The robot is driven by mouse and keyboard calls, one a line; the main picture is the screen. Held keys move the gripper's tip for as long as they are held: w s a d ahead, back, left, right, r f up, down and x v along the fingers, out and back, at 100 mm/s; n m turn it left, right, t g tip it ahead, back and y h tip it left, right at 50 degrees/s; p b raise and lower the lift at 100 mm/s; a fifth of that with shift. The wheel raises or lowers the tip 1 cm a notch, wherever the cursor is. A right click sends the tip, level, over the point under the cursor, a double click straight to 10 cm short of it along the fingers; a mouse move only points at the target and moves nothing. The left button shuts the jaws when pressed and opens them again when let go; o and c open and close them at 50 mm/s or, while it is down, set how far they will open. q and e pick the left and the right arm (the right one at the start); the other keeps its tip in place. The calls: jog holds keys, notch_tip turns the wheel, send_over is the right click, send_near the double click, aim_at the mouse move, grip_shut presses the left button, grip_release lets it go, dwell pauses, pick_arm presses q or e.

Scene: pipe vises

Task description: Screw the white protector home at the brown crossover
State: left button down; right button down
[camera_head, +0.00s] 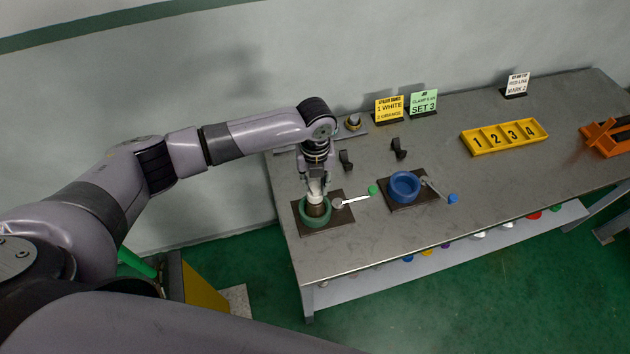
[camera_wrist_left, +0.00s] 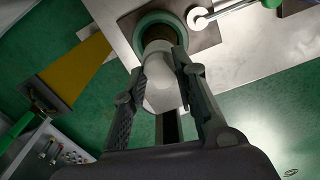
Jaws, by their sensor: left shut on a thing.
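My left gripper (camera_head: 316,183) points straight down over the green vise at the left end of the bench. In the left wrist view the gripper (camera_wrist_left: 165,75) is shut on the white protector (camera_wrist_left: 160,88). The protector also shows in the head view (camera_head: 316,191), right above the brown crossover (camera_head: 316,209). The crossover stands in the ring of the green vise (camera_head: 303,219). In the wrist view a bit of the brown crossover (camera_wrist_left: 158,36) shows beyond the protector. The seam between them is partly hidden by the fingers. My right gripper is not in view.
A blue vise (camera_head: 404,186) on a dark plate stands to the right. The green vise's handle (camera_head: 357,199) reaches toward it. A yellow numbered tray (camera_head: 504,137), sign cards (camera_head: 423,102) and an orange rack (camera_head: 604,138) stand farther off. The bench's right front is clear.

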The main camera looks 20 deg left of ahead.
pick_arm(q)
jog(key=shift+f, duration=0.45)
jog(key=c, duration=1.2)
grip_release()
